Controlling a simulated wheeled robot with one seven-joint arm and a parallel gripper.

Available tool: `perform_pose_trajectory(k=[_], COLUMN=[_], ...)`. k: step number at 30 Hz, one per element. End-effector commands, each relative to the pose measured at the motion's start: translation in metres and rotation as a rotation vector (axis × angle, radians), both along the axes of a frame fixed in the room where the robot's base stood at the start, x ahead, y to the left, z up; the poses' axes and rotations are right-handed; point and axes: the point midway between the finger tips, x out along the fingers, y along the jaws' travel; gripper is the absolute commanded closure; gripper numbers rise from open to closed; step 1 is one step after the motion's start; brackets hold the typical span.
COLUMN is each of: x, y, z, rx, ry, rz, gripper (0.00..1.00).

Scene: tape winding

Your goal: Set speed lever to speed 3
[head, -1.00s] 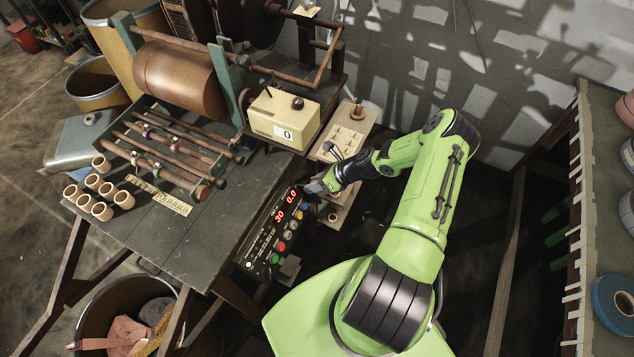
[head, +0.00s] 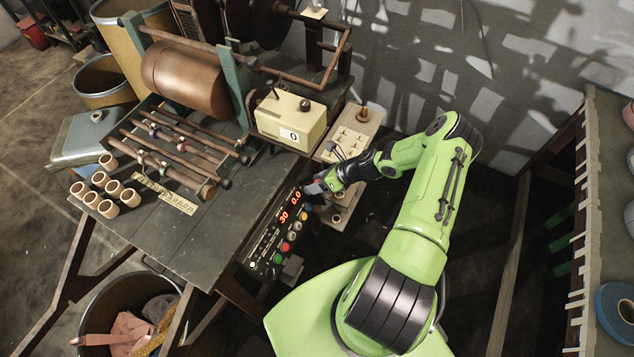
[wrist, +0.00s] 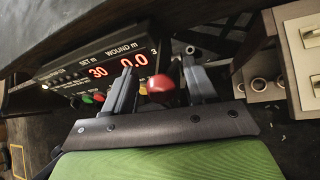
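The control panel (head: 278,232) on the table's right edge has red digits reading 30 and 0.0; it also shows in the wrist view (wrist: 75,72). A red ball knob (wrist: 160,84), which looks like the speed lever's end, sits just right of the panel in the wrist view. A "3" is printed near the panel's upper right end. My gripper (wrist: 158,66) is open, with a finger on each side of the red knob and gaps visible. In the head view my gripper (head: 316,187) is at the panel's right end and hides the lever. The lever's shaft and setting are hidden.
A beige counter box (head: 290,120) reading 0 stands on the winding machine. A beige switch box (head: 352,130) is just beyond my gripper. Cardboard cores (head: 105,190) lie on the table's left. A shelf (head: 590,200) with tape rolls stands at right.

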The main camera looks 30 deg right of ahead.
Motion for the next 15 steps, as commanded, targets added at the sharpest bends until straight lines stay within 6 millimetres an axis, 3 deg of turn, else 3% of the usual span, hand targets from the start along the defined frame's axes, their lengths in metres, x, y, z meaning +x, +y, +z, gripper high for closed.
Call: perform_pose_trajectory(k=[7,15], x=[-0.006,-0.038], y=[-0.009,-0.050], z=[0.009,0.061], rx=[-0.003,-0.005], ry=[0.002,0.002], rz=[-0.001,-0.003], gripper=[0.44,0.44])
